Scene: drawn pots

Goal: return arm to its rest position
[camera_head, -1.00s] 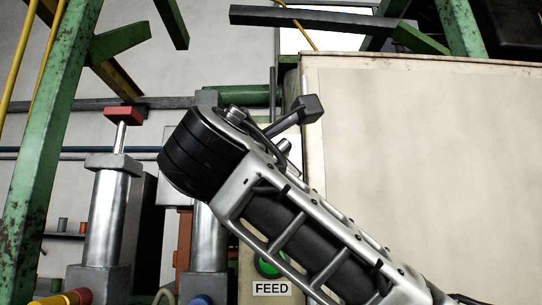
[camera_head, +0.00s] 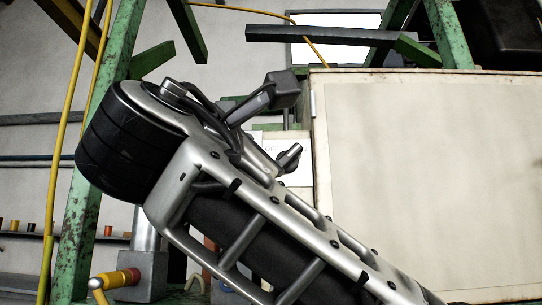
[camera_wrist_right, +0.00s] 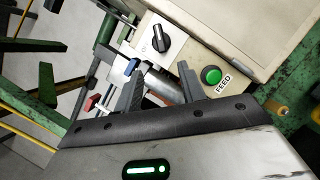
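My right arm, silver with a black round joint, comes in from the lower right of the head view and fills its middle. Its gripper cannot be made out there. In the right wrist view my right gripper (camera_wrist_right: 161,72) shows two dark fingers, spread apart with nothing held between them. Beyond them is a cream panel with a black rotary knob (camera_wrist_right: 160,38) and a green button (camera_wrist_right: 211,75) beside a FEED label (camera_wrist_right: 223,85). The fingers look clear of the panel, though the depth is hard to tell. My left gripper is not in view.
A large cream cabinet (camera_head: 430,170) stands on the right, close behind my arm. A worn green post (camera_head: 92,210) rises on the left, beside a yellow cable (camera_head: 58,150). A dark beam (camera_head: 320,34) crosses above. A yellow-and-red fitting (camera_head: 118,278) sits at the lower left.

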